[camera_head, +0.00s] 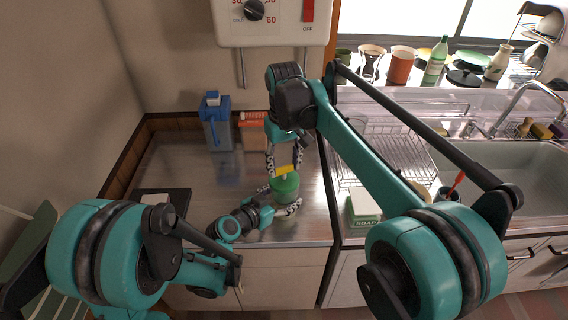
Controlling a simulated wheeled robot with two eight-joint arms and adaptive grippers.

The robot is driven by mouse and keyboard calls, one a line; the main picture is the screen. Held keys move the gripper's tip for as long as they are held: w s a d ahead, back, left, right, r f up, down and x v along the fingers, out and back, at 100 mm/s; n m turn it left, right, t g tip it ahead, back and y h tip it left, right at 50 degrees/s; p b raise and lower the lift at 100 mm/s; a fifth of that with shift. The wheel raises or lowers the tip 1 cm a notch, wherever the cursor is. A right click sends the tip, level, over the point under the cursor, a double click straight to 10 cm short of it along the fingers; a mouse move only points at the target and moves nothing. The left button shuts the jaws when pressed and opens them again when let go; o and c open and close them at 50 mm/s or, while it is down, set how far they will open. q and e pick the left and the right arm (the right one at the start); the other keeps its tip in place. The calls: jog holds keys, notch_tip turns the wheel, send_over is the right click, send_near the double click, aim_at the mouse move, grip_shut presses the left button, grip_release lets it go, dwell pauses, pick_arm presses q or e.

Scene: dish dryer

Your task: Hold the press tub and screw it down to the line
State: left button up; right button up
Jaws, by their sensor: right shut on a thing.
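The press tub (284,190) is a small green tub standing upright on the metal counter, with a yellow handle (284,170) on top. My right gripper (284,164) comes down from above, its fingers on both sides of the yellow handle, and is shut on it. My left gripper (280,203) reaches in low from the left, with its fingers around the tub's lower part. Whether they press on the tub cannot be told. The line on the tub is too small to make out.
A blue jug (216,128) and an orange-brown box (252,135) stand behind the tub. A dark flat board (166,198) lies at the left. To the right are a soap box (363,206), a wire dish rack (385,150) and the sink (500,170). A white wall unit (270,25) hangs above.

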aim_at(284, 166)
jog(key=shift+m, duration=0.6)
jog(key=shift+w, duration=0.1)
jog(key=o, duration=1.2)
jog(key=shift+c, duration=0.2)
notch_tip(284, 166, up, 12)
dwell(1.4)
